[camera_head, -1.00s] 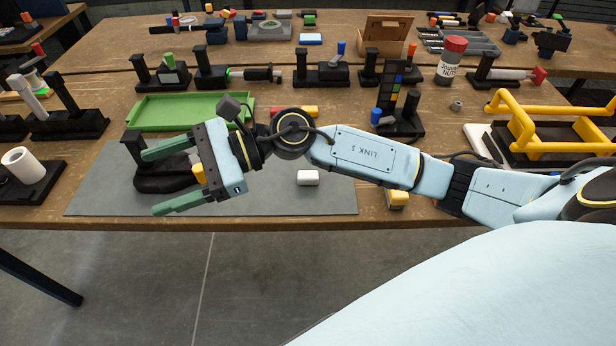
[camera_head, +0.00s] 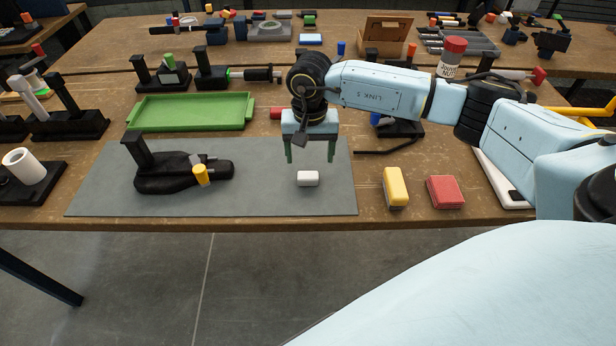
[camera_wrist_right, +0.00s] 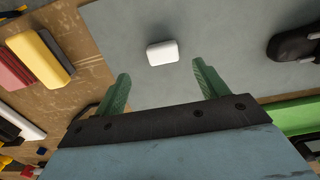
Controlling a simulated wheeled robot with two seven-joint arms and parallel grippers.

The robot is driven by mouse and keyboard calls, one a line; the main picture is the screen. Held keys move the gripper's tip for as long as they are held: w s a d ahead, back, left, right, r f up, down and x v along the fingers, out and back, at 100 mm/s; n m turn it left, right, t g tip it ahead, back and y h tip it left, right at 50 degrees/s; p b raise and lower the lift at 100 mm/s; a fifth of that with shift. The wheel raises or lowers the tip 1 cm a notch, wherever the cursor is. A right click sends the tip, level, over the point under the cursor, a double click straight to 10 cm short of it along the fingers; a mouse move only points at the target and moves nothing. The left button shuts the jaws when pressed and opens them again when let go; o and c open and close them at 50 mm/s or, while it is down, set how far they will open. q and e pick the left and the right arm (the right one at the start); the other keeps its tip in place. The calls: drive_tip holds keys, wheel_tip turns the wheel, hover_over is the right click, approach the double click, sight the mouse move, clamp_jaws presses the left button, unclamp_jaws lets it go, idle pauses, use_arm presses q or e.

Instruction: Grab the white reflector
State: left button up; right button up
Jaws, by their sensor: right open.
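The white reflector (camera_head: 308,179) is a small white block lying on the grey mat (camera_head: 260,198) near the table's front edge. It also shows in the right wrist view (camera_wrist_right: 163,52), beyond and between the fingertips. My right gripper (camera_head: 310,160) is open and empty, with its green fingers pointing down just behind and above the reflector. The fingers also show apart in the right wrist view (camera_wrist_right: 160,82), and they do not touch the reflector. My left gripper is not in view.
A yellow block (camera_head: 396,188) and a red block (camera_head: 445,192) sit right of the mat. A green tray (camera_head: 190,112) lies behind the mat. The mat around the reflector is clear.

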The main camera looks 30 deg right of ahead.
sight(308, 175)
drive_tip(key=f, duration=0.7)
drive_tip(key=shift+w+f+p, duration=0.15)
drive_tip(key=shift+w+p, duration=0.1)
drive_tip(key=shift+p, duration=0.15)
drive_tip(key=shift+a, duration=0.1)
drive_tip(key=shift+c, duration=0.4)
drive_tip(key=c, duration=1)
